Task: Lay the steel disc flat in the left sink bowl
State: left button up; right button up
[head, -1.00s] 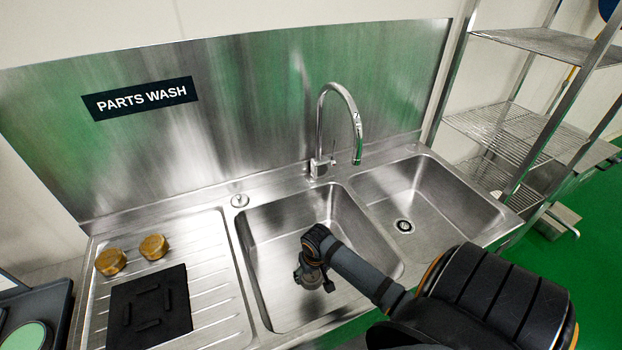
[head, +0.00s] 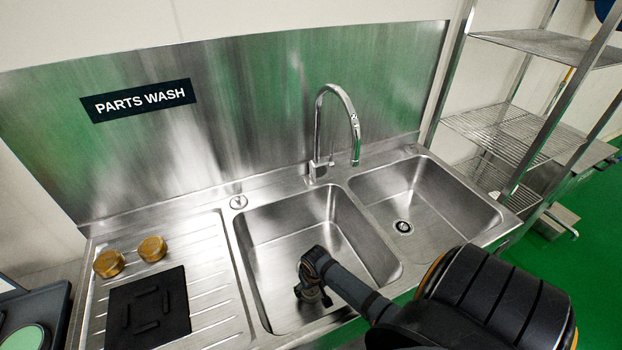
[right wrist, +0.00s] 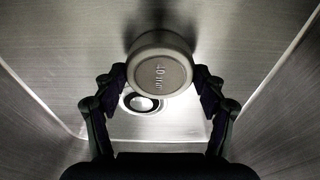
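There the disc is mostly hidden by the gripper. I cannot tell whether it touches the bowl floor. The bowl's drain (right wrist: 143,103) shows partly behind the disc. My left gripper is not in view.
The right sink bowl (head: 440,205) is empty. A tall faucet (head: 318,130) stands behind the bowls. Two brass pieces (head: 152,248) and a black mat (head: 148,310) are on the ridged drainboard (head: 205,260). A wire shelf rack (head: 510,125) stands at right.

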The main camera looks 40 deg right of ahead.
aim_at(313, 293)
jog(key=o, duration=0.4)
jog(key=shift+o, duration=0.2)
jog(key=shift+r, duration=0.1)
notch_tip(313, 293, up, 12)
jog(key=s, duration=0.1)
jog(key=shift+s+a+p, duration=0.3)
jog(key=shift+s+p, duration=0.05)
jog(key=shift+p, duration=0.1)
